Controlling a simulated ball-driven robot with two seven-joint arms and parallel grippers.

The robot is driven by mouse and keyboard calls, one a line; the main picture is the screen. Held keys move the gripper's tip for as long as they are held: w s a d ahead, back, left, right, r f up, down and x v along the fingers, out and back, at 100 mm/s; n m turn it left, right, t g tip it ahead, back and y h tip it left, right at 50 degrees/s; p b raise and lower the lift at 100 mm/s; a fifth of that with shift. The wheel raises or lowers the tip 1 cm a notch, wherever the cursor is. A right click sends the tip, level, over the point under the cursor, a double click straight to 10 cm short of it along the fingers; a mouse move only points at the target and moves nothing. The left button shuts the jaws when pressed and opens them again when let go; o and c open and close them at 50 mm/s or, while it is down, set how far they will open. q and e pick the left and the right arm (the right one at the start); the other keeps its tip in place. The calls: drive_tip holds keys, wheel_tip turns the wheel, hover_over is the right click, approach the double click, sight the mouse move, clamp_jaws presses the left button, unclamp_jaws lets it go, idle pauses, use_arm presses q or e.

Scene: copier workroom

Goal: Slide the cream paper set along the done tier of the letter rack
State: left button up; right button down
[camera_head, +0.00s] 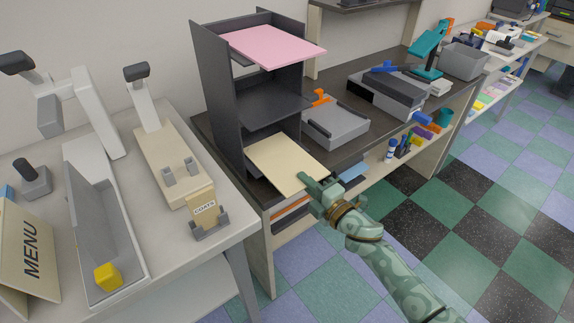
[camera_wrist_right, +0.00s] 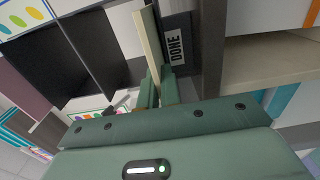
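The cream paper set (camera_head: 284,162) lies on the bottom tier of the dark letter rack (camera_head: 216,80), its front part jutting out past the rack. My right gripper (camera_head: 307,184) is at its front right corner. In the right wrist view the cream paper set (camera_wrist_right: 151,42) shows edge-on and runs between the two fingers (camera_wrist_right: 157,92), which are closed on it. A DONE label (camera_wrist_right: 175,47) is on the rack beside it. The rear of the set is inside the rack. My left gripper is not in view.
Pink paper (camera_head: 275,46) juts from the top tier; the middle tier (camera_head: 262,103) looks empty. A grey tray-like device (camera_head: 337,125) stands right of the rack. Open floor lies at right.

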drive_tip(key=shift+x, duration=0.8)
use_arm(q)
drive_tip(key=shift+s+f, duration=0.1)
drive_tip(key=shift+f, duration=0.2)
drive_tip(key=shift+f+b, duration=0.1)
drive_tip(key=shift+b, duration=0.25)
use_arm(e)
drive_tip(key=shift+f, duration=0.1)
drive_tip(key=c, duration=1.2)
unclamp_jaws()
use_arm(q)
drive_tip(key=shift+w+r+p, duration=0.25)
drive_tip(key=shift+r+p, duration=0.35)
drive_tip(key=shift+p, duration=0.1)
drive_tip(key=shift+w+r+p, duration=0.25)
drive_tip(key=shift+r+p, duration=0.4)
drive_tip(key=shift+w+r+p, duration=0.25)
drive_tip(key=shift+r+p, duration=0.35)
drive_tip(key=shift+p, duration=0.1)
use_arm(e)
drive_tip(key=v, duration=1.6)
drive_tip(key=shift+s, duration=0.15)
